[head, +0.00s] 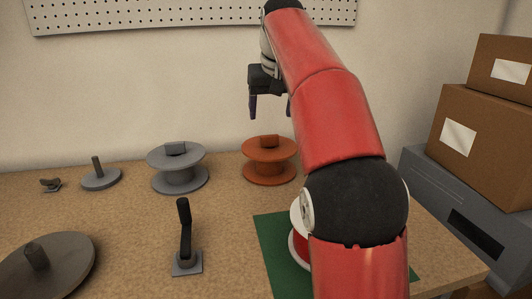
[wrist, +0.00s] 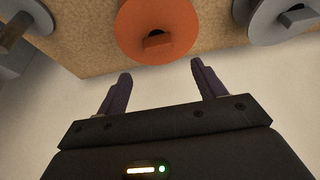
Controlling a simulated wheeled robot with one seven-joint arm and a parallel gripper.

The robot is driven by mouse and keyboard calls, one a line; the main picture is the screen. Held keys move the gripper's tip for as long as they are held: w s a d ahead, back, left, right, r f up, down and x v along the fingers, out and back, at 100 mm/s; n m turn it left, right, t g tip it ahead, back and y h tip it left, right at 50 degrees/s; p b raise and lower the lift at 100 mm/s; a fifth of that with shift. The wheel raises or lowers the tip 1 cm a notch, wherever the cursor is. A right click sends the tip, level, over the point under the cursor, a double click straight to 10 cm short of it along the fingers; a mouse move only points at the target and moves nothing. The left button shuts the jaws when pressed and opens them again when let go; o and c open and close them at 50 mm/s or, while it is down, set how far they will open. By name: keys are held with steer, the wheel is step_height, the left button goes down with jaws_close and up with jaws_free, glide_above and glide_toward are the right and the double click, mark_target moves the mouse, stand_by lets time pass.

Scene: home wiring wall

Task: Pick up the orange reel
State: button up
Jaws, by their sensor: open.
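The orange reel (head: 269,161) stands upright on the table at the back, with a small block-shaped grip on top. It also shows at the top middle of the wrist view (wrist: 146,20), beyond my fingertips. My gripper (head: 270,112) is open and empty, raised above the orange reel in the head view. In the wrist view its two dark fingers (wrist: 160,75) are spread apart, and the reel is beyond the gap between them, not touched. My arm hides part of the table to the right of the reel.
A grey reel (head: 177,168) stands left of the orange one. A red reel (head: 298,247) on a green mat (head: 275,240) is partly behind my arm. A black handle (head: 185,235) stands in front. Boxes (head: 485,120) are stacked at right; a pegboard (head: 190,14) hangs behind.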

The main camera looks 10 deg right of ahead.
mark_target(269, 136)
steer(key=x, duration=0.2)
steer(key=b+x, duration=0.1)
steer(key=x, duration=0.1)
steer(key=b+x, duration=0.1)
steer(key=x, duration=0.2)
steer(key=shift+s+f, duration=0.25)
steer(key=shift+s, duration=0.1)
jaws_close()
steer(key=shift+r, duration=0.1)
